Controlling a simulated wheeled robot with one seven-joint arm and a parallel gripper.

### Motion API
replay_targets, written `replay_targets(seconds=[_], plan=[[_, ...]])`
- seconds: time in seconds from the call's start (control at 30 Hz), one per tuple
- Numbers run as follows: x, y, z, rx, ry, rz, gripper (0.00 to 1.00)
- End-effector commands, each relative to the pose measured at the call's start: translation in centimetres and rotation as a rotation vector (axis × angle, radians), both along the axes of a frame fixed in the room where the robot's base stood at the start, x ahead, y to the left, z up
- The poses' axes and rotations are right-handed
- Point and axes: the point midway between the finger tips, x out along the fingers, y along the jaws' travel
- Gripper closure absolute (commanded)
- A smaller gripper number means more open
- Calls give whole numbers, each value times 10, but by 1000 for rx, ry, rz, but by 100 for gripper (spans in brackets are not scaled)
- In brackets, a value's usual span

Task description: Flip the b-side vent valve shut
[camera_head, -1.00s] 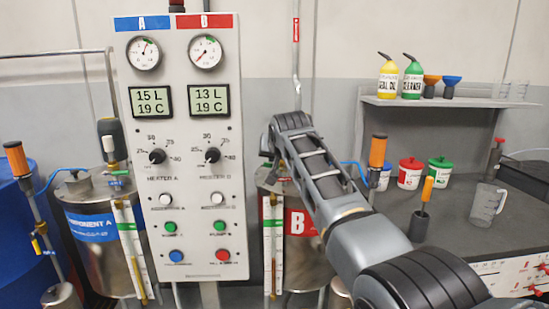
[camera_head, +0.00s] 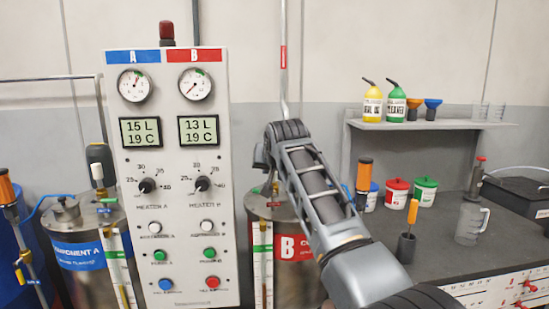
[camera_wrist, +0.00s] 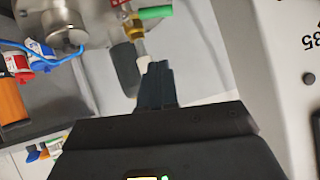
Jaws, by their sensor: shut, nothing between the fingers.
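The B tank (camera_head: 297,270), with its red B label, stands right of the control panel, partly hidden behind my arm. In the wrist view its metal lid (camera_wrist: 92,20) fills the top edge. A brass fitting (camera_wrist: 134,28) with a green handle-like piece (camera_wrist: 156,13) sits at the lid's edge, with a red tag (camera_wrist: 118,3) beside it. I cannot tell the valve's position from this. My gripper (camera_wrist: 158,70) is shut and empty, its dark fingertips just below the brass fitting in the picture. Any gap between them is hard to judge.
The control panel (camera_head: 170,240) stands close on the left of my arm. A workbench (camera_head: 440,245) with cups, a clear jug (camera_head: 470,222) and an orange-handled tool (camera_head: 412,212) is at right. A blue hose (camera_wrist: 30,46) runs near the lid in the wrist view.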

Motion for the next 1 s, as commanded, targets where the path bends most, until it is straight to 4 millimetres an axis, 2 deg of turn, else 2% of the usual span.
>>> replay_targets(seconds=[0.3, 0.5, 1.0], plan=[[-38, -8, 25, 1, -5, 0, 100], [-56, -12, 38, 1, -4, 0, 100], [-63, -13, 42, 0, -2, 0, 100]])
